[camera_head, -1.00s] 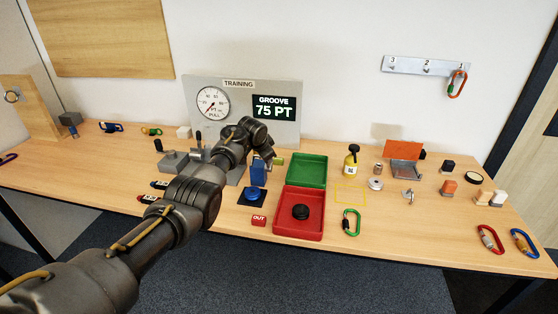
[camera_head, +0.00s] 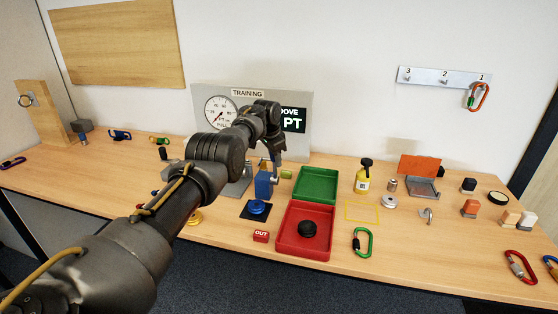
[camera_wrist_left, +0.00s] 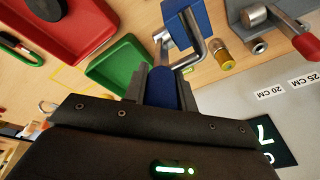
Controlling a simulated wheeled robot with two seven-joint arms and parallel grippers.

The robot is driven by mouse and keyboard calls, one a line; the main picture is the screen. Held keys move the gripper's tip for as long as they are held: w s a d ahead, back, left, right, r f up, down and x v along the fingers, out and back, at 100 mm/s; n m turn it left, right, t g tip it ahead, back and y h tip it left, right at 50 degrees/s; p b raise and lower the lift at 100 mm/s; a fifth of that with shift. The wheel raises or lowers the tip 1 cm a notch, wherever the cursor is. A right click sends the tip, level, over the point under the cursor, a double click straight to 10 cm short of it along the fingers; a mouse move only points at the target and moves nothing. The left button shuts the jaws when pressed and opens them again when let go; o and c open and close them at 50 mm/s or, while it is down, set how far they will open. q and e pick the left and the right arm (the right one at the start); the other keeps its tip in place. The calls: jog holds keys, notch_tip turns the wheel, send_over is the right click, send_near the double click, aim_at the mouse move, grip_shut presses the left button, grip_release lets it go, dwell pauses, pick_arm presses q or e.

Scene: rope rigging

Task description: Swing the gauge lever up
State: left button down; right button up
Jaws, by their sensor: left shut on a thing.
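My left gripper (camera_wrist_left: 165,85) is shut on a blue grip in the left wrist view. In the head view my left gripper (camera_head: 273,150) is above that blue block (camera_head: 263,184), in front of the gauge panel (camera_head: 298,152). The gauge (camera_head: 222,112) has a round white dial, and my arm covers part of the display (camera_head: 293,120) beside it. My wrist hides much of the lever in the head view. My right gripper is out of view.
A green tray (camera_head: 316,181) and red tray (camera_head: 284,249) lie right of the block. A blue button (camera_head: 257,208) sits in front of it.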

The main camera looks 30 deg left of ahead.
pick_arm(q)
jog(key=c, duration=1.4)
grip_release()
jog(key=shift+o, duration=1.3)
jog(key=shift+w+f, duration=0.1)
jog(key=shift+w, duration=0.05)
jog(key=shift+r, duration=0.75)
jog(key=b+v, duration=0.2)
jog(key=v, duration=0.7)
jog(key=shift+s+a+r, duration=0.1)
jog(key=shift+s+r, duration=0.05)
jog(key=shift+s, duration=0.05)
